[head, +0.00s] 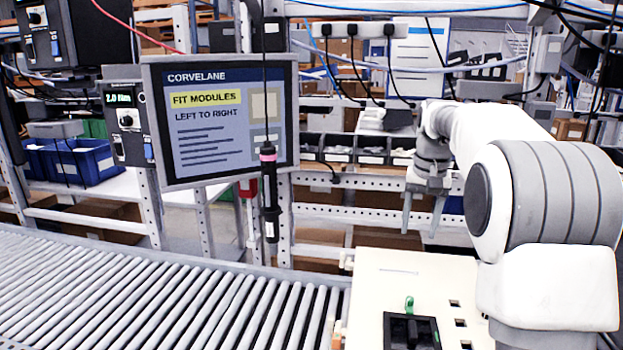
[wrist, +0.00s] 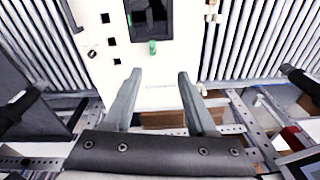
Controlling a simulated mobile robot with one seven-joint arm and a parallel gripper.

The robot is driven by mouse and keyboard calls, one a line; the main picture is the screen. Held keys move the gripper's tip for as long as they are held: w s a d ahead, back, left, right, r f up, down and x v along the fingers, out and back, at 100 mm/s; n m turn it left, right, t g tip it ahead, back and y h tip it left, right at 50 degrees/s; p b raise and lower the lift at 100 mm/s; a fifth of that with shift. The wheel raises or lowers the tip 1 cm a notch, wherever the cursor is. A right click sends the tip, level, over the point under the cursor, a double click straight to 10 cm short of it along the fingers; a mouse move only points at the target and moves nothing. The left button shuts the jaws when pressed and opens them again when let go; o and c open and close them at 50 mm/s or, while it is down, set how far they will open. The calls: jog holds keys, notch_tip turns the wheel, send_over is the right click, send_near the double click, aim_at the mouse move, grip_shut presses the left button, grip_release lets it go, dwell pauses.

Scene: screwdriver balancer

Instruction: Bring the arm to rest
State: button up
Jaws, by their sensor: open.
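My gripper (head: 422,212) hangs with its fingers down at the right of the head view, beyond the far edge of a cream board. In the wrist view my gripper (wrist: 157,88) shows two grey fingers spread apart with nothing between them. My white and grey arm reaches in from the right. A black screwdriver (head: 269,195) with a pink band hangs upright on a cable in front of the screen, well left of my gripper and apart from it.
The cream board (head: 385,290) carries a black module (head: 411,331) and a green piece (head: 409,305). A roller conveyor (head: 170,295) runs along the front left. A screen (head: 220,120) and metal frame stand behind. Blue bins (head: 85,160) sit at the left.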

jog(key=s+a+r+n+t, duration=0.1)
jog(key=s+a+r, duration=0.15)
jog(key=s, duration=0.55)
jog(key=s+a+r+n+t, duration=0.1)
jog(key=s+a+r, duration=0.15)
jog(key=s, duration=0.65)
jog(key=s+a+f+n+t, duration=0.1)
jog(key=s+a+f, duration=0.1)
jog(key=s+f, duration=0.2)
jog(key=s+a+f+n+t, duration=0.1)
jog(key=s+f, duration=0.3)
jog(key=s, duration=0.6)
jog(key=shift+s+a, duration=0.4)
jog(key=shift+a, duration=0.05)
jog(key=shift+d, duration=0.15)
